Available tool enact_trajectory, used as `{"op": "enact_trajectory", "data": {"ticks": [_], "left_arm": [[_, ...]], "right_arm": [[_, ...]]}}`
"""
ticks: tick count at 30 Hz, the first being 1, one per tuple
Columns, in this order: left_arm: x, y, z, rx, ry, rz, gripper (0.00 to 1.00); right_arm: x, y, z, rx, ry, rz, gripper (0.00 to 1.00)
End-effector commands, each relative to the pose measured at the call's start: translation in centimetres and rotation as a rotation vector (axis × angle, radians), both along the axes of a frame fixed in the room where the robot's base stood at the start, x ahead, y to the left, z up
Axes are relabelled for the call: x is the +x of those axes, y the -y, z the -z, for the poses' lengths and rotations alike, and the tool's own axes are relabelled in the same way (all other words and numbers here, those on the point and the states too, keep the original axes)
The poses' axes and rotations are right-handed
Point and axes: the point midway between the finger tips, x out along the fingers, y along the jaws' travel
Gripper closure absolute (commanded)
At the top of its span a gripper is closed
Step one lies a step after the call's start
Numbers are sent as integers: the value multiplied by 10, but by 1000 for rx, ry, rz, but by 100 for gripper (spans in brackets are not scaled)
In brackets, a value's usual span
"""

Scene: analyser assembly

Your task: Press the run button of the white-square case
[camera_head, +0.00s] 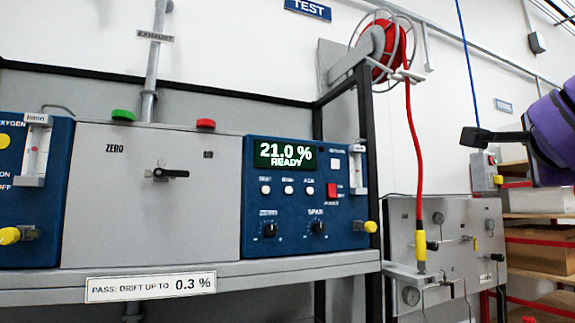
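The white-square case (292,222) is the blue instrument on the right of the shelf. A white square (335,163) marks its upper right. Its green display (285,154) reads 21.0 % READY. Below are three small white round buttons, left (265,189), middle (288,189) and right (309,190); their labels are too blurred to read, so I cannot tell which is the run button. My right gripper (480,137), black on a purple arm, is at the right, well apart from the case; its opening is unclear. My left gripper is out of view.
A red hose (412,150) hangs from a reel (390,50) between the case and my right arm. A black frame post (370,150) stands beside the case. A grey panel (460,260) with fittings is at lower right. A grey ZERO panel (110,195) adjoins the case's left.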

Motion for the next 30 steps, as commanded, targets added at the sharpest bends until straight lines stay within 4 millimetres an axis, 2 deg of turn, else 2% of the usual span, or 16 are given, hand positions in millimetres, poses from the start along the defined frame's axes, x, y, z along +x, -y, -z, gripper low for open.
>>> {"op": "enact_trajectory", "data": {"ticks": [8, 9, 12, 30], "left_arm": [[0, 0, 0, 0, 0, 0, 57], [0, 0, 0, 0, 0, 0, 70], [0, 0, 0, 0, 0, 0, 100], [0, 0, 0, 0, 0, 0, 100]], "right_arm": [[0, 0, 0, 0, 0, 0, 57], [0, 0, 0, 0, 0, 0, 57], [0, 0, 0, 0, 0, 0, 57], [0, 0, 0, 0, 0, 0, 57]]}}
